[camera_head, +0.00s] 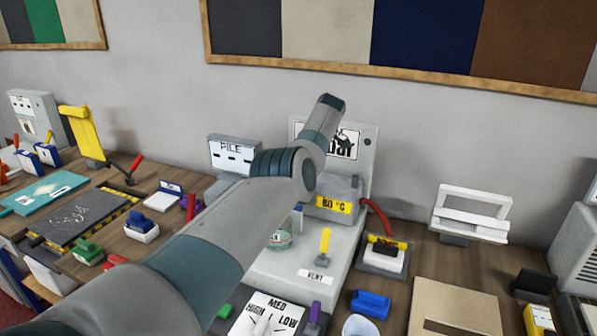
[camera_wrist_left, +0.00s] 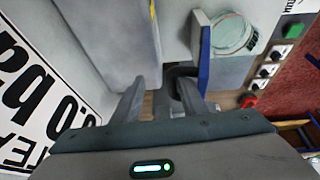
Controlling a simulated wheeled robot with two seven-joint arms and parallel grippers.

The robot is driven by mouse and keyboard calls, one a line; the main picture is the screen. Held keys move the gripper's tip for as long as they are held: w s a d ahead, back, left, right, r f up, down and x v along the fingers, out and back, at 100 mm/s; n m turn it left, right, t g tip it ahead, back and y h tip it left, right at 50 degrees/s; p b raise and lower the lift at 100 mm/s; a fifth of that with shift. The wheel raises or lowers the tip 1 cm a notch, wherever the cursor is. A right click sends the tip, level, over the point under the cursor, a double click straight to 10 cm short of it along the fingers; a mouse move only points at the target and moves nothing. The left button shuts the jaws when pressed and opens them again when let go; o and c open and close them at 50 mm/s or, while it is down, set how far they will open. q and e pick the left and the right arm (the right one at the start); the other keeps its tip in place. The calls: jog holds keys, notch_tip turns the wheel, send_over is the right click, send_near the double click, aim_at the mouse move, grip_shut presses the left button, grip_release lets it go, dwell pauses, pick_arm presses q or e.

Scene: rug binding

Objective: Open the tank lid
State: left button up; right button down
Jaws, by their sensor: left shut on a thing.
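The grey tank (camera_head: 348,190) with a yellow "80 °C" label stands on the pale machine in the middle of the bench. My left arm crosses in front of it and hides its left part. Whether its lid is raised I cannot tell. In the left wrist view a grey tank surface (camera_wrist_left: 105,35) lies beyond the fingers, with a yellow strip at its edge. My left gripper (camera_wrist_left: 172,98) is shut on a dark handle (camera_wrist_left: 183,72), partly hidden between the fingers. The head view hides this grip behind my arm. My right gripper is not in view.
A glass dish (camera_wrist_left: 232,34) and a blue upright plate (camera_wrist_left: 205,60) are close to the fingers. A sign panel (camera_wrist_left: 35,85) is close on the left.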

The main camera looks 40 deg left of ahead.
pick_arm(q)
jog(key=shift+w+d, duration=0.2)
jog(key=shift+d, duration=0.2)
jog(key=shift+w+r, duration=0.15)
jog(key=shift+r, duration=0.2)
jog(key=b+v, duration=0.3)
jog(key=v, duration=1.3)
jog(key=shift+s+r, duration=0.35)
jog(key=shift+s, duration=0.05)
jog(key=shift+a, duration=0.25)
